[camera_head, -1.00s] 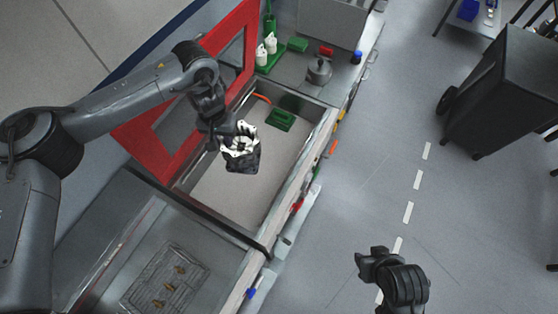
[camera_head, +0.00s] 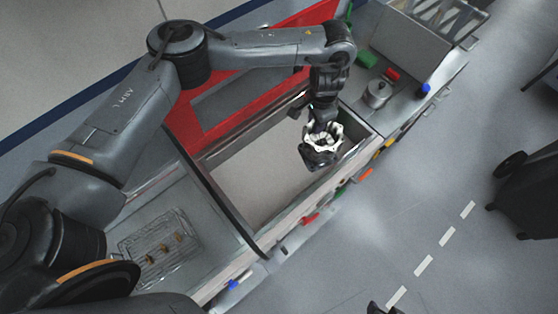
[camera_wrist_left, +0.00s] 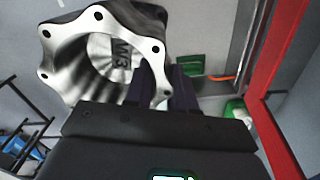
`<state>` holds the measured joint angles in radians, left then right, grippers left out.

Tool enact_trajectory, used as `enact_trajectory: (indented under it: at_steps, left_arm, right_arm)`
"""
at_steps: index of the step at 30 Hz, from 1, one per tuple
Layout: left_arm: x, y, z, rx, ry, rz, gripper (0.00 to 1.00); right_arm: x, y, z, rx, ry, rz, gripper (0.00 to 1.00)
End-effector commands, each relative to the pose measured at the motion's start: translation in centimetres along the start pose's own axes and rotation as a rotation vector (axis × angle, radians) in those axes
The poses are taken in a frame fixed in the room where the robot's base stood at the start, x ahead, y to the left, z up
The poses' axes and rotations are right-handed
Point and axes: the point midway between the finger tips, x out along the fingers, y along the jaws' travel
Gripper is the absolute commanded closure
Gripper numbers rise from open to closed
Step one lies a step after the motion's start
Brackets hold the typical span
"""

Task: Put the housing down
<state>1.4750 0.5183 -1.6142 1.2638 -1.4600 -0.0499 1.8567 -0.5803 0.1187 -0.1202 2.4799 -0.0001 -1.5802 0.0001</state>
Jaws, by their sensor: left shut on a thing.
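The housing (camera_head: 319,152) is a dark body with a pale machined flange and bolt holes. It hangs from my left gripper (camera_head: 318,128) above the recessed bay (camera_head: 258,190) of the workbench, near the bay's right end. In the left wrist view the housing (camera_wrist_left: 100,50) fills the upper left, tilted, with its flange and marked bore facing the camera. My left gripper (camera_wrist_left: 165,100) is shut on the housing's wall at its lower right. At the bottom edge of the head view a dark bit of my right arm shows, but its jaws are out of frame.
A red frame (camera_head: 200,118) stands along the bay's back side. A wire tray (camera_head: 158,245) with small brass parts lies on the left bench. A metal pot (camera_head: 378,93) and a red block (camera_head: 392,74) stand at the right. A dark cart (camera_head: 530,185) stands on the floor.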

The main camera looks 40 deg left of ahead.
Motion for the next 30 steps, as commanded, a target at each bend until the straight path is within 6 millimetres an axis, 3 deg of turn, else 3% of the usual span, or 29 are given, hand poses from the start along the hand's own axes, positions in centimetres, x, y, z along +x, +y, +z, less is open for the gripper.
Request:
enact_trajectory:
  at_steps: [11,20,26,30]
  left_arm:
    - [-0.4,-2.6,-2.4,0.534,0.003,-0.001,1.0]
    - [1.0,-5.3,-3.6,0.944,0.008,-0.003,1.0]
    - [3.8,-7.2,-3.1,1.172,0.01,0.0,1.0]
    - [7.8,-8.6,-1.3,1.298,0.006,0.009,1.0]
  right_arm:
    - [0.1,0.1,0.1,-0.003,0.0,0.003,0.57]
    - [0.3,0.1,0.1,-0.003,0.0,0.003,0.57]
    - [0.5,0.1,0.2,-0.003,0.0,0.002,0.57]
    - [0.8,0.0,0.3,-0.002,0.0,0.002,0.57]
